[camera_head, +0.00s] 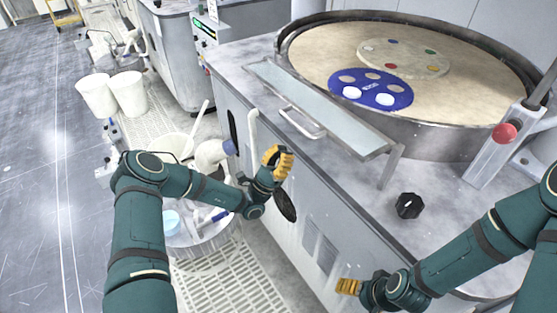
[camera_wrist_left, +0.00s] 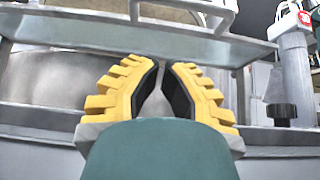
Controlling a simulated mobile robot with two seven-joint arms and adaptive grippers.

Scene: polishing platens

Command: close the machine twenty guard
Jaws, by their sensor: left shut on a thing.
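The guard (camera_head: 330,112) is a long pale flat panel along the front rim of the large round platen (camera_head: 450,100), with a bar handle (camera_head: 303,124) on its front. My left gripper (camera_head: 278,152), with yellow fingers, is in front of the cabinet, just below and left of the handle. In the left wrist view its fingers (camera_wrist_left: 162,70) are closed to a narrow gap at the tips. The handle (camera_wrist_left: 180,22) shows beyond and above them. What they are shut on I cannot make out. My right gripper (camera_head: 348,286) is low by the cabinet front, its fingers too small to judge.
A blue carrier disc (camera_head: 371,89) lies on the platen. A black knob (camera_head: 408,206) stands on the machine top. A post with a red button (camera_head: 504,133) rises at the right. White buckets (camera_head: 128,92) and a tub (camera_head: 205,245) stand at the left; the grey floor is open.

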